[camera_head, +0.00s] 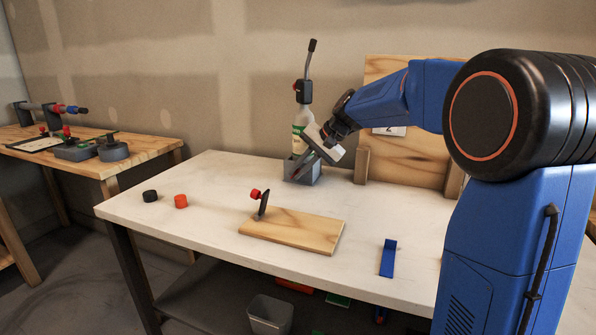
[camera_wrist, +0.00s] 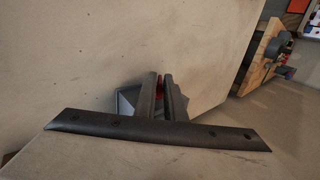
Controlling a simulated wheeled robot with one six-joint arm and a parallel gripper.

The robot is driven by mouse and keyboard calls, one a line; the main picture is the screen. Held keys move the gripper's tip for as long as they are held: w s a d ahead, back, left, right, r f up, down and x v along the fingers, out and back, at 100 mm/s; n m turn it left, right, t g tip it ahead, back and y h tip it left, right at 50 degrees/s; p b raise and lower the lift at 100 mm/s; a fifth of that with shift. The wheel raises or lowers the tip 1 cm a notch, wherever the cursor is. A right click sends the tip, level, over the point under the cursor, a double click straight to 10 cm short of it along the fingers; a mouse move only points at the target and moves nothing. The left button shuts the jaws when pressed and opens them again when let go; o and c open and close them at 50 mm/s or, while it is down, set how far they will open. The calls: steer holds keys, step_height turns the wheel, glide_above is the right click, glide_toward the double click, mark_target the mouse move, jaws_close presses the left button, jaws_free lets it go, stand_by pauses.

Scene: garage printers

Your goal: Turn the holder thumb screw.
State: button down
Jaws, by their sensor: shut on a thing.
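A grey box-shaped holder (camera_head: 309,175) stands at the back of the white workbench. A bottle with a green label (camera_head: 302,117) stands upright in it, partly hidden by my wrist. My gripper (camera_head: 299,172) reaches down to the holder from the right. In the wrist view my gripper (camera_wrist: 161,78) has its two dark fingers close together. A small red thumb screw (camera_wrist: 159,88) shows between them, mostly covered. Part of the grey holder (camera_wrist: 125,102) shows beside the fingers. How far the screw is turned cannot be seen.
A wooden board (camera_head: 297,231) with a red-knobbed dark bracket (camera_head: 262,205) lies in front. Black (camera_head: 150,196) and red (camera_head: 181,201) caps lie left, a blue strip (camera_head: 388,258) right. A wooden panel (camera_head: 420,165) stands behind my arm. The bench's left middle is clear.

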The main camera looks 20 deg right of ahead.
steer(key=shift+s+d+f+t+y, duration=0.1)
steer(key=shift+d+f+t+y, duration=0.1)
steer(key=shift+t+y, duration=0.55)
steer(key=shift+s+d+f+t+y, duration=0.15)
steer(key=shift+t+y, duration=0.4)
steer(key=shift+y, duration=0.4)
steer(key=shift+w+a, duration=0.1)
steer(key=c, duration=1.9)
jaws_free()
steer(key=shift+c, duration=0.2)
steer(key=shift+r, duration=0.1)
steer(key=v, duration=1.7)
steer(key=shift+d+f, duration=0.25)
steer(key=shift+d, duration=0.05)
